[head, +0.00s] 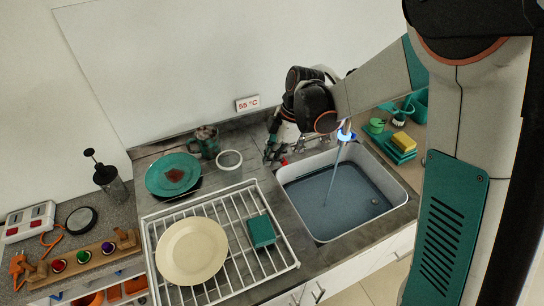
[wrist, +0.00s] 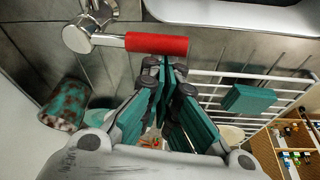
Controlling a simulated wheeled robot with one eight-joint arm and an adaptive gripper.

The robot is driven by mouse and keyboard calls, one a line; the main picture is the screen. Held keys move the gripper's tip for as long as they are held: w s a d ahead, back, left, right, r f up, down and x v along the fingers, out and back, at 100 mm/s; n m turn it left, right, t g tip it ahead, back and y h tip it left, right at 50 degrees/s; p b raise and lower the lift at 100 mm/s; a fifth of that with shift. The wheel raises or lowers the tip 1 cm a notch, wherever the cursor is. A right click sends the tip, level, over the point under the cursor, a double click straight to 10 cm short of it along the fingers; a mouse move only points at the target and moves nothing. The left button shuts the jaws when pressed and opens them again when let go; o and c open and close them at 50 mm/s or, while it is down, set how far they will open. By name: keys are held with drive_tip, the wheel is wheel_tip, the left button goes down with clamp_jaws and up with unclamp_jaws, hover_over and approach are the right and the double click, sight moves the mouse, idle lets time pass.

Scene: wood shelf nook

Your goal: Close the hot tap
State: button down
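The hot tap's red handle (wrist: 156,43) sticks out sideways from its chrome body (wrist: 80,36) in the wrist view. In the head view only a small bit of the red handle (head: 284,162) shows beside my gripper (head: 272,152). In the wrist view my gripper (wrist: 172,68) has its teal fingers together at the tips, with nothing between them. The tips are right by the handle's side; I cannot tell if they touch it. Water (head: 333,180) runs from the spout, ringed in blue light (head: 345,134), into the sink (head: 297,208).
A wall display (head: 248,104) reads 55 °C. A white dish rack (head: 290,267) with a cream plate (head: 191,251) and a teal box (head: 261,231) stands left of the sink. A teal plate (head: 158,184) and a mug (head: 207,142) are behind it. A yellow sponge (head: 404,141) lies at right.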

drive_tip(key=shift+s+a+f, duration=0.1)
drive_tip(key=shift+a+f, duration=0.05)
drive_tip(key=shift+a, duration=0.2)
drive_tip(key=a, duration=0.2)
drive_tip(key=s+b, duration=0.1)
drive_tip(key=shift+s+a+f, duration=0.1)
drive_tip(key=shift+a+f, duration=0.25)
drive_tip(key=shift+a, duration=0.05)
drive_tip(key=p+v, duration=0.2)
drive_tip(key=v, duration=0.8)
drive_tip(key=shift+w+a+r+p, duration=0.2)
drive_tip(key=shift+w+p, duration=0.1)
drive_tip(key=shift+p, duration=0.1)
drive_tip(key=shift+f, duration=0.1)
